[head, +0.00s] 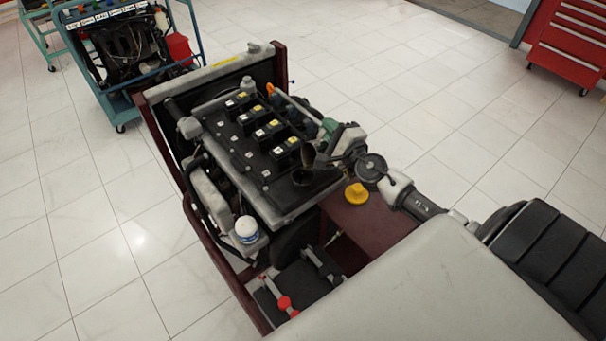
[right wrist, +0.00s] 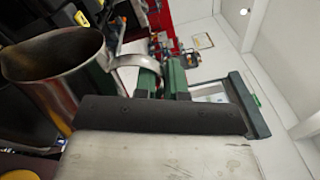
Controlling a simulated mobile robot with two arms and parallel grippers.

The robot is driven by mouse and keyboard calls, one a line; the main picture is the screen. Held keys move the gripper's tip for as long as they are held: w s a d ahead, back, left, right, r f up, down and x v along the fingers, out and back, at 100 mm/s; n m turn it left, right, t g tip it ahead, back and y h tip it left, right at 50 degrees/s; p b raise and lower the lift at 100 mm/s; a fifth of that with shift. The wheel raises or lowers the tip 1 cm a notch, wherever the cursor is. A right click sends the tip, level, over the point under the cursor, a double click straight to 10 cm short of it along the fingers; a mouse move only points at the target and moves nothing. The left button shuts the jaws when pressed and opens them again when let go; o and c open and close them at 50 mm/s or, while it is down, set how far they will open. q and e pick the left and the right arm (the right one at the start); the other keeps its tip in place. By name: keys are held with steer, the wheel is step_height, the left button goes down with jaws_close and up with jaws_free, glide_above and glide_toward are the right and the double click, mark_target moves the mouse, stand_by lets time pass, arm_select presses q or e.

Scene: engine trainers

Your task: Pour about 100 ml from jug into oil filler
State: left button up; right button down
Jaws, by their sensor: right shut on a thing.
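My right gripper (head: 330,137) is shut on the handle of a metal jug and holds it above the near right corner of the engine (head: 240,125). The jug (head: 309,156) looks tilted, its lower end towards a dark, round, funnel-like opening (head: 320,181) at the oil filler. In the right wrist view, the jug (right wrist: 75,85) shows its wide mouth, and the green fingers (right wrist: 162,78) close at its curved handle (right wrist: 133,60). I cannot see any liquid stream or the level inside. My left gripper is not in view.
A yellow cap (head: 356,194) lies on the dark red shelf (head: 362,217) beside the engine. A white oil filter (head: 247,229) stands at the near side. Another engine trainer (head: 120,60) is at upper left, and a red tool cabinet (head: 570,45) at upper right.

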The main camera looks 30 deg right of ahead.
steer(key=shift+a+r, duration=0.15)
steer(key=shift+r, duration=0.05)
stand_by(0.5)
steer(key=shift+d+f+b, duration=0.4)
steer(key=shift+f+b, duration=0.3)
steer(key=shift+b, duration=0.05)
steer(key=d+m, duration=0.1)
steer(key=m, duration=0.1)
steer(key=d+r+m, duration=0.1)
steer(key=d+m, duration=0.1)
steer(key=shift+m, duration=0.3)
steer(key=shift+r, duration=0.1)
steer(key=shift+a, duration=0.1)
steer(key=shift+m, duration=0.3)
